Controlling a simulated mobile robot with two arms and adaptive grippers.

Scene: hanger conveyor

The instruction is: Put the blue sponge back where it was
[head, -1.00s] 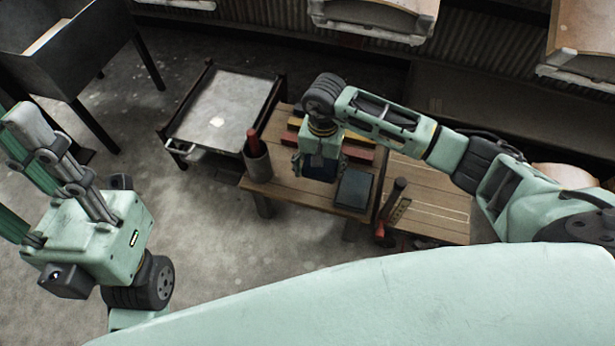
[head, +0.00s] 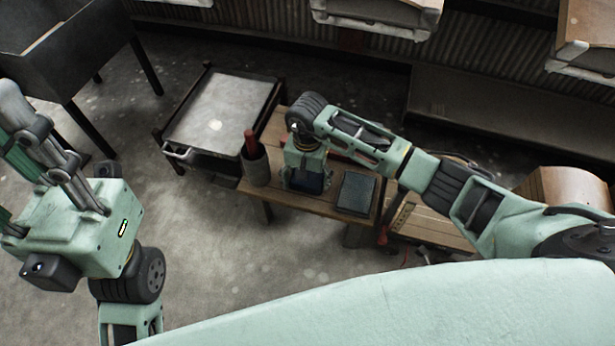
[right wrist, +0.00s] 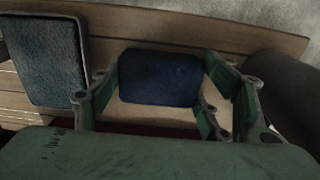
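The blue sponge (right wrist: 160,78) is between the fingers of my right gripper (right wrist: 160,92) in the right wrist view, with finger pads close on both sides. In the head view the sponge (head: 308,183) shows as a dark blue patch just under the right gripper (head: 306,172), low over the front-left part of the wooden table (head: 325,208). How far its underside is from the table is hidden. My left gripper (head: 35,150) is at the left edge, away from the table, with its fingers partly cut off.
A dark pad (head: 356,192) lies right of the sponge; it is also in the wrist view (right wrist: 46,60). A cup (head: 256,168) with a red-handled tool stands to the left. A grey cart (head: 222,112) is behind. Several coloured blocks are mostly hidden by my right arm.

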